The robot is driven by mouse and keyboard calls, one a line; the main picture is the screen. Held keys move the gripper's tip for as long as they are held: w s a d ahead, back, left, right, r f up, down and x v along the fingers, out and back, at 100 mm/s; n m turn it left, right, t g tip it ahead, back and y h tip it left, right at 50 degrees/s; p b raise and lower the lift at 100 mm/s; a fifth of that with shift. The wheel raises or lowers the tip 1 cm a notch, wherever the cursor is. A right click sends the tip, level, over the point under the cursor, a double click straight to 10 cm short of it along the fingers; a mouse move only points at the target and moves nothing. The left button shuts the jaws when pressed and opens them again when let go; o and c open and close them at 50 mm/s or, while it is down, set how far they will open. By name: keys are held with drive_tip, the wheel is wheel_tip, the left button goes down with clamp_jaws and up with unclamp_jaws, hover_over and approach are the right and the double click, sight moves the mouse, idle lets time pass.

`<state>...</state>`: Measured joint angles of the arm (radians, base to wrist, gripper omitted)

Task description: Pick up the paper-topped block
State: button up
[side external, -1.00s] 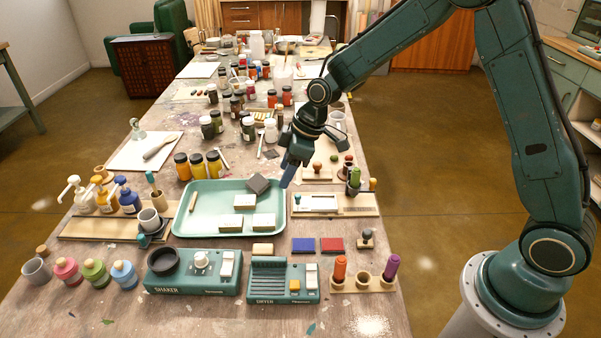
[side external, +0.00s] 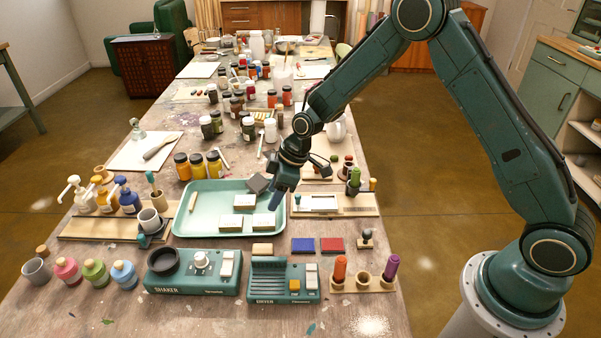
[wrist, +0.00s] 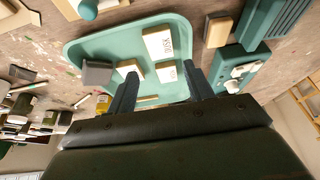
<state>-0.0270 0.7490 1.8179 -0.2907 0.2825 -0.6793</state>
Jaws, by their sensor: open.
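A teal tray (side external: 186,222) holds several small blocks. Three have pale tops: one in the middle (side external: 244,202), one at the front left (side external: 231,222) and one at the front right (side external: 264,221). Which of them is the paper-topped block I cannot tell for sure. A dark grey block (side external: 258,184) lies tilted near the tray's back right. My gripper (side external: 275,205) is open and empty above the tray's right side. In the wrist view its fingers (wrist: 161,84) are spread apart, with a lettered pale block (wrist: 166,72) between them and another lettered block (wrist: 158,42) beyond.
A small wooden stick (side external: 193,202) lies in the tray's left part. The shaker (side external: 192,272) and dryer (side external: 284,281) stand in front. Yellow jars (side external: 198,165) stand behind the tray. A wooden board with a white panel (side external: 320,203) lies to the right.

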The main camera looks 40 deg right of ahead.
sight(262, 220)
drive_tip(key=shift+x, duration=1.8)
drive_tip(key=shift+f, duration=0.1)
drive_tip(key=shift+x, duration=2.45)
drive_tip(key=shift+s, duration=0.1)
drive_tip(key=c, duration=0.7)
